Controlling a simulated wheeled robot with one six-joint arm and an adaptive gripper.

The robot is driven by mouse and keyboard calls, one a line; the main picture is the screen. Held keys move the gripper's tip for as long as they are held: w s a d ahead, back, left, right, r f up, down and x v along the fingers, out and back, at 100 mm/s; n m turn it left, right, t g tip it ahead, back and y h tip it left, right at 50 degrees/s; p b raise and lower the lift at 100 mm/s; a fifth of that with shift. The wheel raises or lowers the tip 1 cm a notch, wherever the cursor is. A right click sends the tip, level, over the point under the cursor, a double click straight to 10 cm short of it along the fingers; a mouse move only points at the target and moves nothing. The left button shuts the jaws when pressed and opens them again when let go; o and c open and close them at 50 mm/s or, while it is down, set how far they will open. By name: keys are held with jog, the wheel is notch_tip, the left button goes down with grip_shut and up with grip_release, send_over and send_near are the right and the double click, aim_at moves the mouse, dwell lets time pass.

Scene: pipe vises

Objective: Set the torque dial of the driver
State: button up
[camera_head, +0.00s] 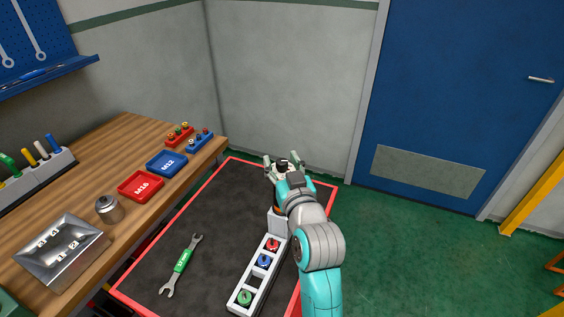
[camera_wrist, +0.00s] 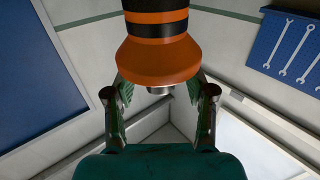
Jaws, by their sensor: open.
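The driver (camera_wrist: 157,55) is an orange body with black bands, a flared orange end and a short silver tip in the wrist view. In the head view only a bit of orange (camera_head: 277,209) shows beside my arm, above a pale holder (camera_head: 277,222); my arm hides most of it. My gripper (camera_head: 283,160) is open over the far part of the dark mat, with a dark round thing between its fingers. In the wrist view my gripper (camera_wrist: 162,96) has one finger on each side of the flared end, apparently without gripping. I cannot make out the dial's marks.
A pale rack (camera_head: 243,283) holds red, blue and green pieces. A green-handled wrench (camera_head: 182,262) lies on the red-edged mat (camera_head: 205,215). The wooden bench (camera_head: 128,130) carries red and blue trays, a metal box (camera_head: 62,250) and a cup (camera_head: 109,209).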

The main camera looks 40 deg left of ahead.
grip_shut()
jog(key=shift+w+n+g+y, duration=0.1)
jog(key=shift+n+g+y, duration=0.2)
jog(key=n+g+y, duration=0.1)
jog(key=n+g, duration=0.1)
jog(key=g, duration=0.1)
jog(key=n+g+y, duration=0.1)
jog(key=n+g, duration=0.1)
jog(key=g, duration=0.1)
jog(key=shift+y, duration=0.4)
jog(key=n+g, duration=0.2)
jog(key=g, duration=0.1)
jog(key=n+g, duration=0.2)
jog(key=g, duration=0.2)
jog(key=shift+n, duration=0.4)
jog(key=n+g+h, duration=0.1)
jog(key=n+g, duration=0.2)
jog(key=g, duration=0.1)
jog(key=n+g+h, duration=0.2)
jog(key=n+g, duration=0.1)
jog(key=g, duration=0.1)
jog(key=shift+g+h, duration=0.3)
jog(key=shift+g, duration=0.1)
jog(key=shift+n+g+h, duration=1)
jog(key=shift+g+h, duration=0.1)
jog(key=shift+f, duration=0.1)
